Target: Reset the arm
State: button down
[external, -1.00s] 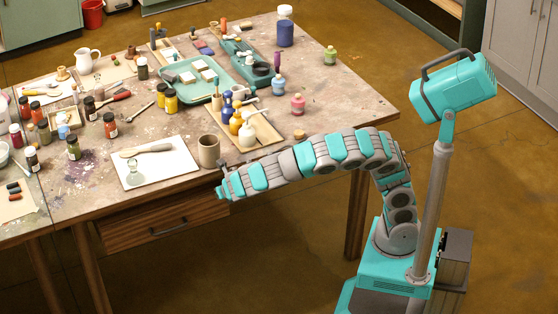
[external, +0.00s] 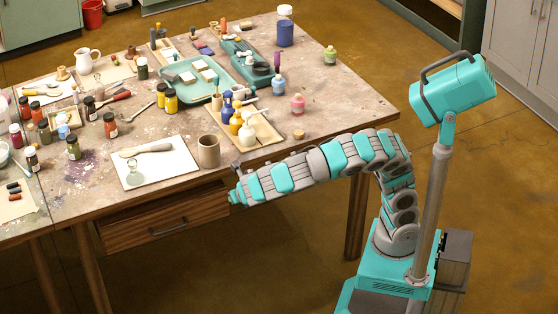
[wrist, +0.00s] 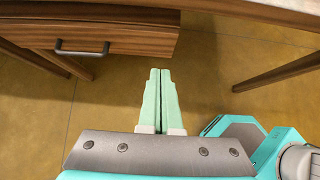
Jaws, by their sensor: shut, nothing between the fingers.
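My gripper (external: 234,197) is at the front edge of the pigment table (external: 330,98), beside the right end of the wooden drawer. In the wrist view its two pale green fingers (wrist: 159,98) lie side by side, shut, with nothing between them. The arm reaches left from my teal base and is bent at the elbow. The wrist view looks down past the fingers to bare floor, with the table's edge at the top.
The drawer (external: 168,227) with its dark handle is left of my gripper and also shows in the wrist view (wrist: 110,40). A brown cup (external: 208,151) and a white sheet (external: 175,172) are near the table's front edge. Table legs stand below. The floor (external: 290,265) in front is clear.

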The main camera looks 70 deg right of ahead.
jog(key=s+d+f+m+g+y, duration=0.1)
jog(key=s+d+m+g, duration=0.2)
jog(key=s+d+m, duration=0.6)
jog(key=s+d+f+m+g+y, duration=0.15)
jog(key=s+d+m, duration=0.3)
jog(key=d, duration=0.75)
jog(key=s+f+m+g+y, duration=0.2)
jog(key=s+m, duration=0.4)
jog(key=s, duration=0.4)
jog(key=s+d+f+m+g+y, duration=0.1)
jog(key=s+f+m, duration=0.4)
jog(key=s, duration=0.5)
jog(key=shift+s+d+f+m+g+y, duration=0.25)
jog(key=shift+s+m+g+y, duration=0.15)
jog(key=shift+m, duration=0.85)
jog(key=shift+w, duration=0.1)
